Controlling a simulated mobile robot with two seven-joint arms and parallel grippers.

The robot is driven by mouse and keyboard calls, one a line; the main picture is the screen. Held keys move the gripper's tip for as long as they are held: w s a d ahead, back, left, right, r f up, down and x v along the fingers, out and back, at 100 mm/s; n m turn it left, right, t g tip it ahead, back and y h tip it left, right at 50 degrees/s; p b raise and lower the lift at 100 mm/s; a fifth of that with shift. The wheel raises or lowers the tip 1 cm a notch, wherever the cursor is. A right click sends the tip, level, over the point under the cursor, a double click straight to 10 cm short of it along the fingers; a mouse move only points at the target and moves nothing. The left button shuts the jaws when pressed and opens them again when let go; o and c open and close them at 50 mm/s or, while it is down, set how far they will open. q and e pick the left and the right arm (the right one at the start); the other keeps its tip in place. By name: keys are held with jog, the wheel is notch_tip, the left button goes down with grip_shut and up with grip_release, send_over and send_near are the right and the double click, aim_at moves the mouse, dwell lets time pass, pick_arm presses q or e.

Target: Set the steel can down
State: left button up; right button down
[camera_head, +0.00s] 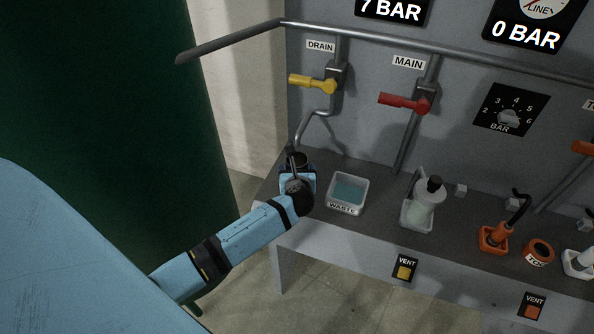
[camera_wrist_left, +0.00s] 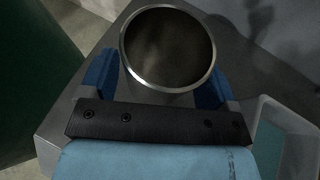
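The steel can (camera_head: 297,161) is at the left end of the grey bench, below the end of the drain pipe (camera_head: 300,130). In the left wrist view its round open rim (camera_wrist_left: 168,88) and dark inside (camera_wrist_left: 168,48) show from above. My left gripper (camera_head: 297,178) has one blue finger on each side of the can and is shut on it; the gripper also shows in the left wrist view (camera_wrist_left: 160,80). The can looks about upright. Its base is hidden, so I cannot tell whether it touches the bench. My right gripper is not in view.
A waste tray (camera_head: 347,207) with teal inside stands just right of the can. A bottle in a white tray (camera_head: 418,222) and an orange holder (camera_head: 492,246) stand farther right. Yellow (camera_head: 313,84) and red (camera_head: 404,102) valve handles are above. The bench's left edge is close.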

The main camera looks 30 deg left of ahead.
pick_arm(q)
jog(key=shift+o, duration=0.4)
jog(key=shift+r, duration=0.1)
jog(key=shift+s+d+r, duration=0.1)
jog(key=shift+s, duration=0.1)
jog(key=v, duration=1.1)
jog(key=shift+s+d, duration=0.1)
jog(key=s+d+f+n+h, duration=0.2)
jog(key=f, duration=0.1)
jog(key=s+f+n, duration=0.1)
jog(key=n, duration=0.1)
jog(key=shift+s+d+f+h, duration=0.25)
jog(key=shift+d+f+h, duration=0.05)
jog(key=shift+d+h, duration=0.1)
jog(key=s+d+f+n+h, duration=0.2)
jog(key=s+n, duration=0.5)
jog(key=n, duration=0.4)
jog(key=s+d+f+n+h, duration=0.3)
jog(key=s+d+n+h, duration=0.2)
jog(key=n, duration=0.5)
jog(key=shift+s+d+f+n+h, duration=0.35)
jog(key=shift+s+h, duration=0.35)
jog(key=shift+s, duration=0.5)
jog(key=shift+a+r, duration=0.1)
